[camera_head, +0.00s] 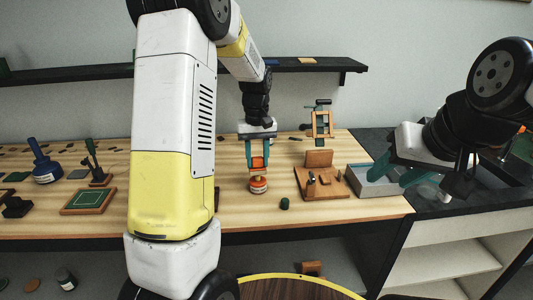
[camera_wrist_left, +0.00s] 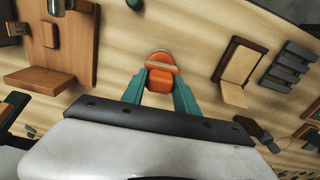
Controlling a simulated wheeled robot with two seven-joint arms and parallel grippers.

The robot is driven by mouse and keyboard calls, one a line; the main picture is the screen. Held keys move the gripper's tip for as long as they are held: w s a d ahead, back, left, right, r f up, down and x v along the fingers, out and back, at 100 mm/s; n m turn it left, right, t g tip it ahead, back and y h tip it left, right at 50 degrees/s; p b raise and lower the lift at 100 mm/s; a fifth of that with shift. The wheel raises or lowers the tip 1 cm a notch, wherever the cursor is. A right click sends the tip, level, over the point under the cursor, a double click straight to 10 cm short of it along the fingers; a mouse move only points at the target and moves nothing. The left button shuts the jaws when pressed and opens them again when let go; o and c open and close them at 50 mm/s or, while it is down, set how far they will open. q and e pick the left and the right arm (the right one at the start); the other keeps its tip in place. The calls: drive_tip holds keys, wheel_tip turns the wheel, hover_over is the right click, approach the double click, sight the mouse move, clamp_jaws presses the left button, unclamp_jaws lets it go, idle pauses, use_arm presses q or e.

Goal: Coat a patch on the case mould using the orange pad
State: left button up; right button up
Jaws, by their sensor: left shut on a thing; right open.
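My left gripper (camera_head: 258,166) points down over the bench, its teal fingers shut on an orange block, which I take for the orange pad (camera_head: 257,162). In the left wrist view the pad (camera_wrist_left: 160,82) sits between the fingertips, with a tan strip across it. Directly below is a small round pot with an orange top (camera_head: 259,183); I cannot tell whether the pad touches it. A wooden fixture with an upright back plate (camera_head: 319,160) stands just right; I cannot tell whether it is the case mould. My right gripper (camera_head: 389,178) is open and empty at the right.
A dark green cap (camera_head: 284,203) lies near the front of the bench (camera_head: 240,218). A grey box (camera_head: 371,184) is beside my right gripper. A green-topped framed pad (camera_head: 88,200) and a blue stamp (camera_head: 43,165) stand at left. A shelf (camera_head: 300,66) runs along the wall.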

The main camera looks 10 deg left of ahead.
sight(257, 158)
use_arm(q)
drive_tip(key=shift+f, duration=0.55)
idle(1.3)
drive_tip(key=shift+r, duration=3.6)
drive_tip(key=shift+s, duration=0.1)
